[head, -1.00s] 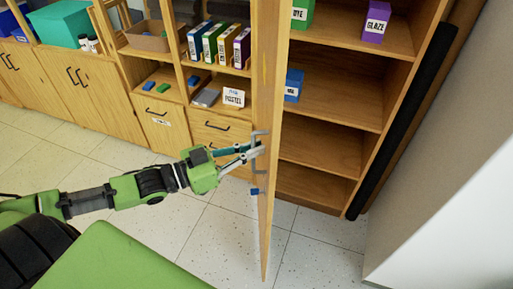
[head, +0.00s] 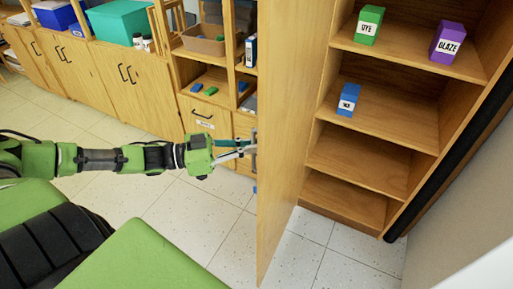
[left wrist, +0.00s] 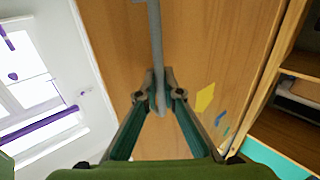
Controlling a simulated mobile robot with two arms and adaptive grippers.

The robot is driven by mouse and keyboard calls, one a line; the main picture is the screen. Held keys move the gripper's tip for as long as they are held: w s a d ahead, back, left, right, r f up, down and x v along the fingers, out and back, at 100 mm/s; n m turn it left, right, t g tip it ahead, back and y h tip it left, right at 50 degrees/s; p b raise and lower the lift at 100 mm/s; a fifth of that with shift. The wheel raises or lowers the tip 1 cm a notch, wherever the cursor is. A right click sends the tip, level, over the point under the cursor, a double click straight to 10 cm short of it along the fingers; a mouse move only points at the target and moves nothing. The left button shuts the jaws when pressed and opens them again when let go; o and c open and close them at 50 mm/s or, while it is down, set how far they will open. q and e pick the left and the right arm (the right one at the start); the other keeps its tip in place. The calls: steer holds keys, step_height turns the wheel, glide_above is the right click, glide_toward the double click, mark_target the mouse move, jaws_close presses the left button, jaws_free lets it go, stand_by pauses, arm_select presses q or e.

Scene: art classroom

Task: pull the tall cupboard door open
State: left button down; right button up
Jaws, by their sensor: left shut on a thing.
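The tall cupboard door (head: 285,150) stands swung out from the cupboard, its inner face turned toward the shelves. My left gripper (head: 250,148) is at the door's outer face, and its tips are partly hidden behind the door edge in the head view. In the left wrist view, the left gripper (left wrist: 159,98) is shut on a grey bar handle (left wrist: 156,50) fixed to the wooden door (left wrist: 205,50). The open cupboard (head: 375,160) shows its shelves to the right of the door. My right gripper is not in view.
The cupboard shelves hold a green DYE box (head: 368,25), a purple GLAZE box (head: 447,42) and a blue box (head: 348,99). Low cabinets (head: 110,85) line the back left. A grey wall (head: 460,220) stands at the right. Speckled floor (head: 190,215) is clear before the door.

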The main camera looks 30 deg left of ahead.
arm_select(q)
steer(key=shift+a+r, duration=0.1)
stand_by(0.3)
steer(key=c, duration=2.2)
jaws_free()
steer(key=shift+w, duration=0.1)
steer(key=shift+v, duration=5.9)
